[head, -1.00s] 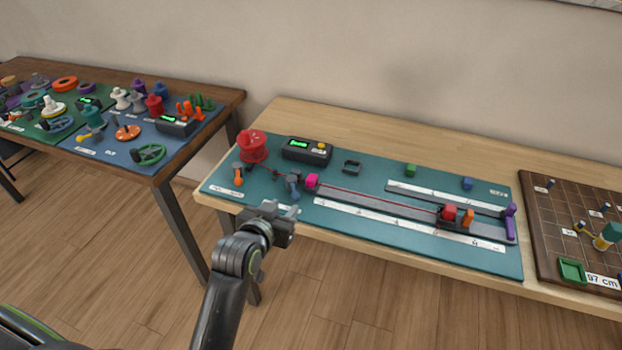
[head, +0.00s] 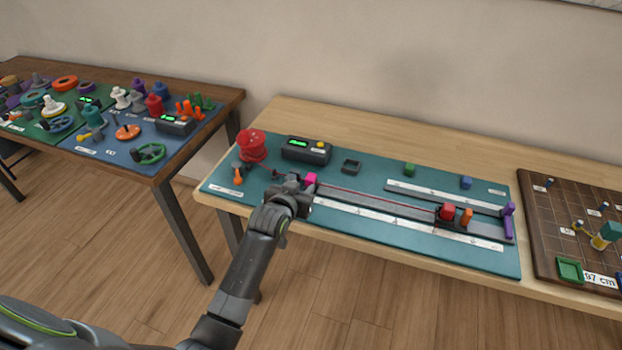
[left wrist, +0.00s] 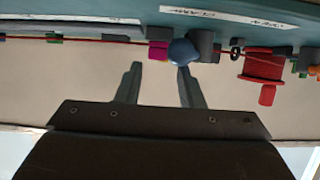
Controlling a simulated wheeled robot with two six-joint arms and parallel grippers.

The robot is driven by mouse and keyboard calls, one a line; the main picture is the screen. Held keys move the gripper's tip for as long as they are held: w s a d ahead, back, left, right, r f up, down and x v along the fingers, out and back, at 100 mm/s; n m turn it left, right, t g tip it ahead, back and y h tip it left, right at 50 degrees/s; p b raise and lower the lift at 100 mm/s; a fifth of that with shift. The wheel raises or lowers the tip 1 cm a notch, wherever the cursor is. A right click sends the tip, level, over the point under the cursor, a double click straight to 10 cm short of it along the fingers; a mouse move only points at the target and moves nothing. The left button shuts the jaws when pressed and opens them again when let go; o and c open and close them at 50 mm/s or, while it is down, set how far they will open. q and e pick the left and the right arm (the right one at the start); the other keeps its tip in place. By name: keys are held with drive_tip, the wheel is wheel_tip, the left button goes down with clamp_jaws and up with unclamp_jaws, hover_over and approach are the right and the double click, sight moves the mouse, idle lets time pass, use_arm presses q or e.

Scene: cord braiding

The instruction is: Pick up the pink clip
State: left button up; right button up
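The pink clip (head: 311,179) is a small bright block at the left end of the dark rail, on the thin red cord. In the left wrist view the pink clip (left wrist: 158,49) shows just beyond my fingertips, in line with the gap between them. A blue rounded knob (left wrist: 183,52) sits right beside the clip, close to one fingertip. My right gripper is not in view.
A red spool (head: 252,146) and a black box with a green display (head: 306,150) stand behind. The mat's front edge (head: 400,248) is clear.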

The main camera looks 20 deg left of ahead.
sight(309, 181)
use_arm(q)
drive_tip(key=shift+w+d+f, duration=0.1)
drive_tip(key=shift+w+f, duration=0.05)
drive_tip(key=shift+w, duration=0.45)
drive_tip(key=shift+x, duration=1.95)
drive_tip(key=shift+d, duration=0.1)
drive_tip(key=c, duration=0.7)
